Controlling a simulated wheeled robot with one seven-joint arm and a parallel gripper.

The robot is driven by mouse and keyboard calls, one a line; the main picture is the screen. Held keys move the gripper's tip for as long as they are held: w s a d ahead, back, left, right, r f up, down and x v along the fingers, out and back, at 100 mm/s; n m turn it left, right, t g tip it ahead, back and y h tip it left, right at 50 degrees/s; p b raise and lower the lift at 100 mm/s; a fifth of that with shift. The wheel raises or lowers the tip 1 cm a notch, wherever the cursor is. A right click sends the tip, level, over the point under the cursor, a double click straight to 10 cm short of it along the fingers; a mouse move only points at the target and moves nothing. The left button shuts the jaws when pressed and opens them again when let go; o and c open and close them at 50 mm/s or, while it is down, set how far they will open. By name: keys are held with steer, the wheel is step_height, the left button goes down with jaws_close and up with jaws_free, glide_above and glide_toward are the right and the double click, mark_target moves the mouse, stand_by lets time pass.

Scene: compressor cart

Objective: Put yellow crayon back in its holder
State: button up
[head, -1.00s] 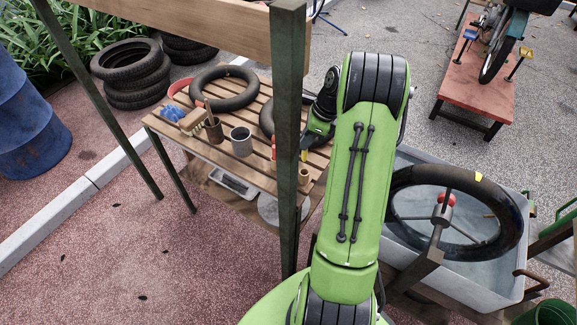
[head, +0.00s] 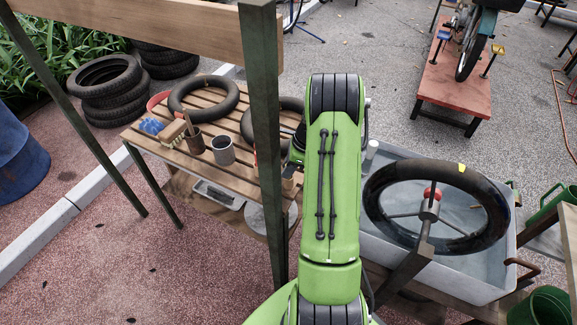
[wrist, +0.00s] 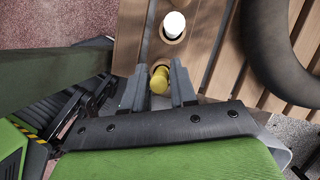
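In the wrist view the yellow crayon (wrist: 158,82) is between the two fingers of my gripper (wrist: 160,70), which look closed on it near their tips. A white crayon-like piece (wrist: 174,24) stands in another hole of the holder, farther up the picture. In the head view my arm and a green post hide the gripper and the yellow crayon.
The green post (head: 265,150) stands close to my arm. The slatted table (head: 175,155) holds inner tubes (head: 203,97), a grey cup (head: 222,150) and a brush (head: 173,133). A grey water tub (head: 400,275) with a wheel (head: 490,205) stands to the right.

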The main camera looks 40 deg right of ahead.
steer(key=shift+o, duration=1)
steer(key=p+v, duration=0.2)
steer(key=v, duration=1)
steer(key=shift+r+p, duration=0.2)
steer(key=shift+p, duration=0.15)
steer(key=shift+s, duration=0.1)
